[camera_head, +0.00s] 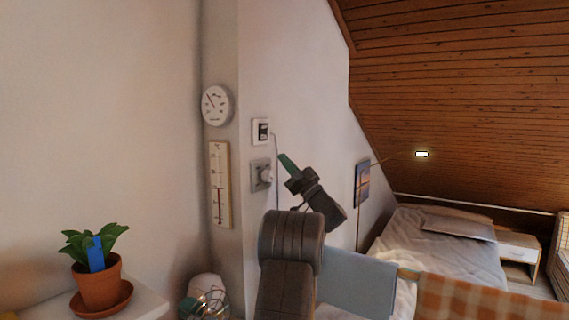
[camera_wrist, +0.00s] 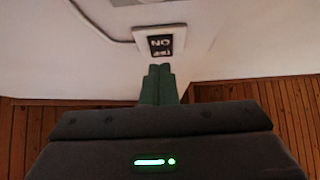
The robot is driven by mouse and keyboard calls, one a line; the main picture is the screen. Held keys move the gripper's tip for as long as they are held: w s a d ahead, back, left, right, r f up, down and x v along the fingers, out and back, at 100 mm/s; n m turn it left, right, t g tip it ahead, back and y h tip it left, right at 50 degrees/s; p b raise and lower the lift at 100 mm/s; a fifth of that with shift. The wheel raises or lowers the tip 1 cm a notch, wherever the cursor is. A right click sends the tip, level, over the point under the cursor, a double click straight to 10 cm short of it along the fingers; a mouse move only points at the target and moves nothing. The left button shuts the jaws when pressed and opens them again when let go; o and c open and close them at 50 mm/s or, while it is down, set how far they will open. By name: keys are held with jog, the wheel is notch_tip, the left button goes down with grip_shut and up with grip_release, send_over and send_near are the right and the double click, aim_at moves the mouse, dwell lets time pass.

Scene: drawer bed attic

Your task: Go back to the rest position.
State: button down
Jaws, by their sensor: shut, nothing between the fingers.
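My gripper (camera_head: 281,157) is raised at the wall in the head view, its green fingers pointing up and left toward a white switch plate (camera_head: 261,131) with a dark rocker. In the wrist view my gripper (camera_wrist: 159,68) shows its two green fingers side by side, shut and empty. Just beyond the fingertips the switch plate (camera_wrist: 160,41) appears with its dark rocker and lettering that looks upside down. I cannot tell whether the fingertips touch it. My arm is bent and stretched forward at the bottom middle of the head view.
A grey plate with a round knob (camera_head: 265,175) is below the switch. A dial (camera_head: 216,105) and a thermometer (camera_head: 220,184) hang left of it. A potted plant (camera_head: 100,285) stands on a white surface at lower left. A bed (camera_head: 437,246) lies at right under the sloping wooden ceiling.

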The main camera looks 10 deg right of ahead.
jog(key=shift+r, duration=0.1)
notch_tip(320, 180, up, 5)
jog(key=w+a+p, duration=0.1)
jog(key=p, duration=0.2)
jog(key=s+r+b+v, duration=0.1)
jog(key=b+v, duration=0.3)
jog(key=v, duration=0.6)
jog(key=shift+d+r, duration=0.15)
jog(key=shift+d, duration=0.15)
jog(key=shift+w, duration=0.15)
